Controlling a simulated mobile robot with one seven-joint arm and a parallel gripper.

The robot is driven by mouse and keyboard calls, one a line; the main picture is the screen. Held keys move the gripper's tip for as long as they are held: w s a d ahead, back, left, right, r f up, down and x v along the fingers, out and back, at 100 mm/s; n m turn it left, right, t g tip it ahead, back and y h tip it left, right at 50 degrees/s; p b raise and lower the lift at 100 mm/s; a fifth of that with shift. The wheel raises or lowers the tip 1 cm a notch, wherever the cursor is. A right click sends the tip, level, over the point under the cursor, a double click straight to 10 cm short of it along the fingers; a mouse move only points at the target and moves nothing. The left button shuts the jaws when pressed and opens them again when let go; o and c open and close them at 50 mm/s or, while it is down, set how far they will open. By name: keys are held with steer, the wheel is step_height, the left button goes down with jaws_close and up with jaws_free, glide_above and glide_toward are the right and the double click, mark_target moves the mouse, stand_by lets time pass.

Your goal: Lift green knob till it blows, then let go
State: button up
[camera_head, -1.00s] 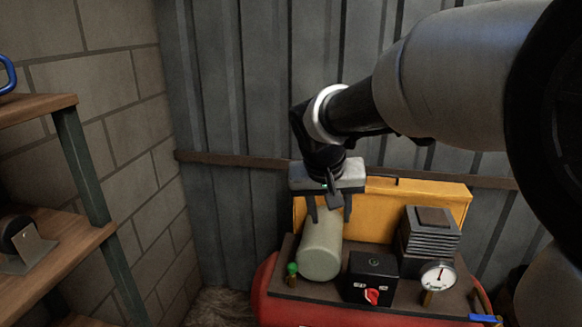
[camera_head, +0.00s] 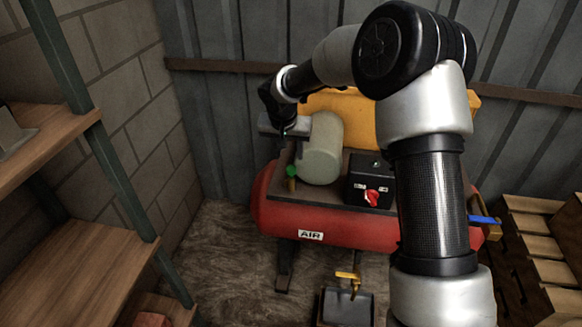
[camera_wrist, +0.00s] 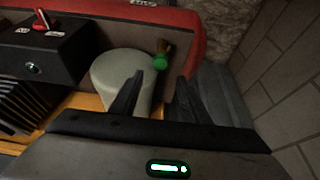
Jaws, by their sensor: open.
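The green knob (camera_head: 292,171) sits on a short brass stem at the left end of the red compressor tank (camera_head: 330,231), beside the pale cylinder (camera_head: 321,152). It also shows in the wrist view (camera_wrist: 160,61), beyond my fingertips and roughly between their lines. My gripper (camera_wrist: 160,76) is open and empty, its two dark fingers apart. In the head view my gripper is above and behind the knob, at the cylinder's left side; its fingertips are hard to make out there. I see no contact with the knob.
A black switch box (camera_head: 370,181) with a red dial stands right of the cylinder. A yellow panel (camera_head: 345,103) is behind. Wooden shelves (camera_head: 75,262) stand at the left, a block wall behind them. Floor between shelves and tank is clear.

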mark_target(291, 168)
steer(key=b+x, duration=0.1)
steer(key=x, duration=0.8)
